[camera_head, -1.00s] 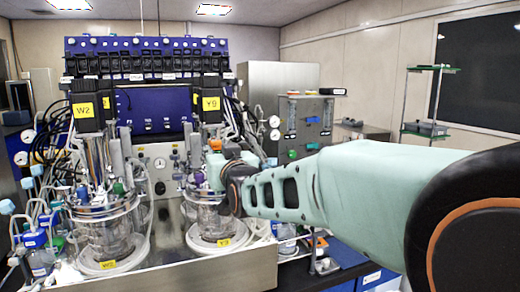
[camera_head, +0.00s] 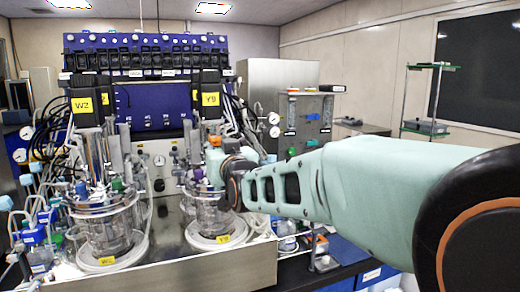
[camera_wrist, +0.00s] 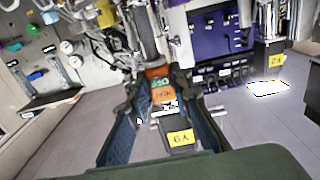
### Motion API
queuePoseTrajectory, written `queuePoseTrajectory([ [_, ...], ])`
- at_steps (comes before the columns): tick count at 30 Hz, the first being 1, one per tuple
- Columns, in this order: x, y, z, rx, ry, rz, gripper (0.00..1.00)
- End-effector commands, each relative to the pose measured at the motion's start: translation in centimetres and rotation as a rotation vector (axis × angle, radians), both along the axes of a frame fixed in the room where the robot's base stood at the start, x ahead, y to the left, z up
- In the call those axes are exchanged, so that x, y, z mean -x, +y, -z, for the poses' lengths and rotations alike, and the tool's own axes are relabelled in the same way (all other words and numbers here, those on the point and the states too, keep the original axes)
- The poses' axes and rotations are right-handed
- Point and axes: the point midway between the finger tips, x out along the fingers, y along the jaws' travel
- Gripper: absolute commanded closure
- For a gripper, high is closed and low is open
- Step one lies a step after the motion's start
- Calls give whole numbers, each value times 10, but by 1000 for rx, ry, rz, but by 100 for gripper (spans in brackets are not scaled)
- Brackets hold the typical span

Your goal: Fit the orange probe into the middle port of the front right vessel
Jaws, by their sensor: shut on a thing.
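The probe's lower end and the port are hidden in this view. In the head view, the front right vessel (camera_head: 211,218) is a glass jar with a Y9 label at its base. My wrist is beside its head plate, on the right, and covers part of it. The middle port cannot be made out there, so I cannot tell whether the probe's tip is in it.
The black Y9 motor block (camera_head: 210,98) stands above the right vessel. The left vessel (camera_head: 103,228), labelled W2, stands beside it with crowded tubes and cables. A gauge panel (camera_head: 303,122) is behind my arm. Free room is mostly to the right.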

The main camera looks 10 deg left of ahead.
Motion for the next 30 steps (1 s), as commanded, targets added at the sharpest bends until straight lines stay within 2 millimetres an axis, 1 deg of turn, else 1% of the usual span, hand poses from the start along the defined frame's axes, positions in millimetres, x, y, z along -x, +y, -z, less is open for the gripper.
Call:
queuePoseTrajectory([
  [13,0,0,-1,-1,-1,0,100],
  [30,0,0,8,-1,-1,0,100],
])
